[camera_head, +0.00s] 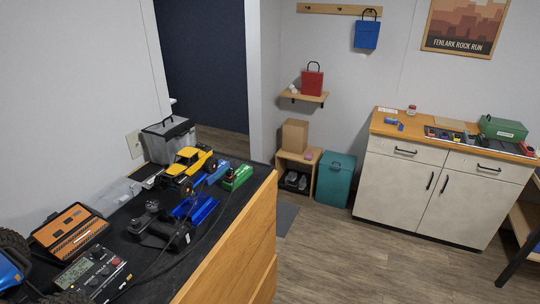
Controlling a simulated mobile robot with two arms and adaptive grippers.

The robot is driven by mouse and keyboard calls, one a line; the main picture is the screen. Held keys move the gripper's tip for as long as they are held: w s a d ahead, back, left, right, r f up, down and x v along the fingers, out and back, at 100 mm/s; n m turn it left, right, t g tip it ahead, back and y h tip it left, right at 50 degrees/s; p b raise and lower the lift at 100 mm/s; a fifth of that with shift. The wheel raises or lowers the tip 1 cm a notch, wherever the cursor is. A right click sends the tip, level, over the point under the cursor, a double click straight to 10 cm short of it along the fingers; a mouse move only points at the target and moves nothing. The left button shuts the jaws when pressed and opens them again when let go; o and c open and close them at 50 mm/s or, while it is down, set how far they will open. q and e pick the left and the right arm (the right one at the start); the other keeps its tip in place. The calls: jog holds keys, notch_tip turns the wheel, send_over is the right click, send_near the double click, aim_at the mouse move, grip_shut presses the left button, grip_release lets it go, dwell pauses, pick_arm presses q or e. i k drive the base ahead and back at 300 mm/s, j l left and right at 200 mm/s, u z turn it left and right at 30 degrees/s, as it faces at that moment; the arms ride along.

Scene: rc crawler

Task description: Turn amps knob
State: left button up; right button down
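A dark charger-like box (93,273) lies on the black-topped bench (220,222) at the lower left. It has a small pale display and several small red and dark controls on its face. They are too small to tell which one is the amps knob or how it is set. Neither of my grippers shows in the head view.
An orange and black case (70,230) stands behind the box. A black controller (160,228), a yellow truck (187,165) and blue and green parts crowd the bench. A blue vehicle (12,268) with black tyres is at the left edge. The floor (345,262) is clear.

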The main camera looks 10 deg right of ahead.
aim_at(97, 251)
jog(key=i+l+u, duration=0.5)
jog(key=i+l, duration=0.55)
jog(key=i, duration=0.05)
